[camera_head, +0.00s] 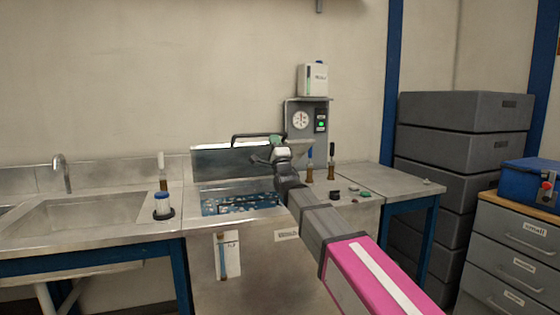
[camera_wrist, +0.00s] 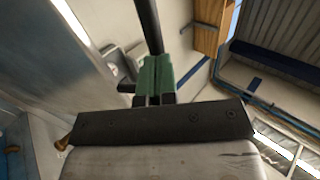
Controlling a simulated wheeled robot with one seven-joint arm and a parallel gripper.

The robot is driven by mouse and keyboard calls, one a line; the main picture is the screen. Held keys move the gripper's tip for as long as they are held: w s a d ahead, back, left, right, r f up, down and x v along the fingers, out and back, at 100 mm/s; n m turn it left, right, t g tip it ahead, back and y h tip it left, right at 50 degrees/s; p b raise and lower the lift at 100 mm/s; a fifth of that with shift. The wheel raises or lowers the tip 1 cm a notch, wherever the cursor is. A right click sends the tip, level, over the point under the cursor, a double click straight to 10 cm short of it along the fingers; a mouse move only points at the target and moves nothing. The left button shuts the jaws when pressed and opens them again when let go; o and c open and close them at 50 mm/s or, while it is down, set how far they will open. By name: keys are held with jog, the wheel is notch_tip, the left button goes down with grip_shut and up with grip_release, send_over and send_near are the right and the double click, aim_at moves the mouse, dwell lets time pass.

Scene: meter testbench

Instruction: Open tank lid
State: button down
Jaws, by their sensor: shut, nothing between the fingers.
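The tank lid (camera_head: 225,165) stands raised at the back of the tank, a steel panel with a dark bar handle (camera_head: 240,135) along its top. The tank (camera_head: 205,212) below is uncovered and shows blue inside. My gripper (camera_head: 276,142) is at the right end of the raised lid, close to the handle. In the wrist view, my green fingertips (camera_wrist: 155,80) are together with nothing held. A dark bar (camera_wrist: 149,25), which looks like the handle, rises just beyond the fingertips; I cannot tell whether they touch it. My arm hides part of the tank's right side.
A gauge panel (camera_head: 300,120) with a white box (camera_head: 313,79) on top stands behind my gripper. Grey crates (camera_head: 465,112) stand right.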

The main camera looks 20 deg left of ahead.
jog(key=w+a+r+g+h, duration=0.2)
jog(key=w+a+r+g, duration=0.1)
jog(key=w+a+r, duration=0.7)
jog(key=w+a+r+g+h, duration=0.2)
jog(key=w+a+r, duration=0.7)
jog(key=w+r, duration=0.5)
jog(key=shift+w+a+r+g+h, duration=0.35)
jog(key=shift+w+g, duration=0.35)
jog(key=shift+w, duration=0.9)
jog(key=shift+s, duration=0.1)
